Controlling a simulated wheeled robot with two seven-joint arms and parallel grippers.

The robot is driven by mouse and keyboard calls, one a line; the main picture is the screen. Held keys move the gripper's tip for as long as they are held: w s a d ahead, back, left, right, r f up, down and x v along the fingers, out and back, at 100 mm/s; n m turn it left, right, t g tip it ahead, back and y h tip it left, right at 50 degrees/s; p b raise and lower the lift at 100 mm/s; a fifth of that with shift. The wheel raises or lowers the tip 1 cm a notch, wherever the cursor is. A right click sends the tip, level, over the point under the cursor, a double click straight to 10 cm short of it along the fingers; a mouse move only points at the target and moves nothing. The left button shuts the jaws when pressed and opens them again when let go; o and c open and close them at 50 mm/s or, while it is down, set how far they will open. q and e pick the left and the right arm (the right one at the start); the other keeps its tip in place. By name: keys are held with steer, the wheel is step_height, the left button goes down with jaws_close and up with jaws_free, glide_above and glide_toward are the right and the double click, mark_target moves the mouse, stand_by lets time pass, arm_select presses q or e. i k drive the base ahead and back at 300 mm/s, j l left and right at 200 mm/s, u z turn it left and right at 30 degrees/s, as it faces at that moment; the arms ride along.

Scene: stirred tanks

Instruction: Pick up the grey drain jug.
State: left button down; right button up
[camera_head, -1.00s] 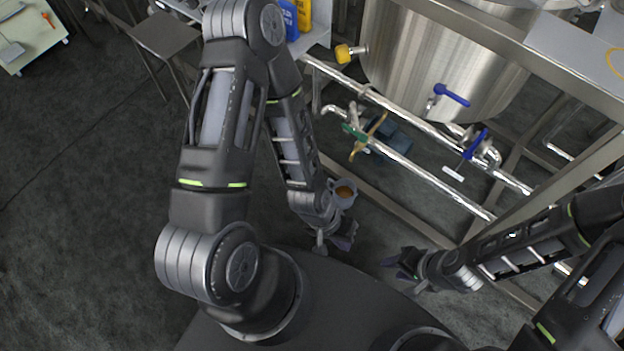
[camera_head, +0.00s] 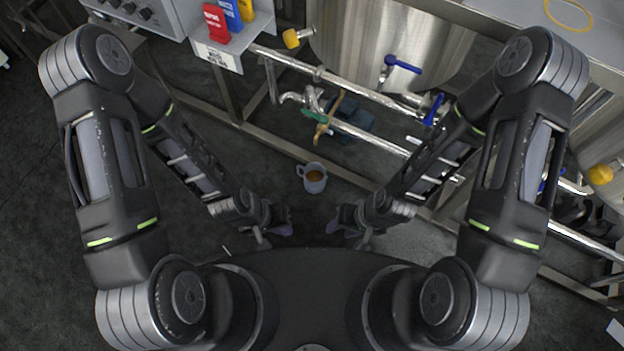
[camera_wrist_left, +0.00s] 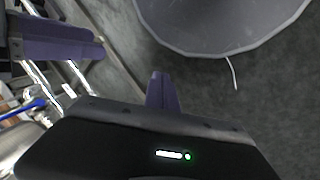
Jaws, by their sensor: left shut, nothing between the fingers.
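Behind the jug runs a steel frame with pipes (camera_head: 370,140) and blue-handled valves (camera_head: 403,64) under a steel tank (camera_head: 350,45). A yellow-and-green item (camera_head: 322,118) hangs by the pipes. Red, blue and yellow packs (camera_head: 216,24) stand upper left. Floor left of the jug is clear.

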mark_target(315, 177)
steer(key=z, duration=1.5)
steer(key=k+j, duration=0.15)
steer(key=k, duration=0.3)
steer(key=k+j+z, duration=0.1)
steer(key=k, duration=0.35)
steer(key=i+j, duration=0.4)
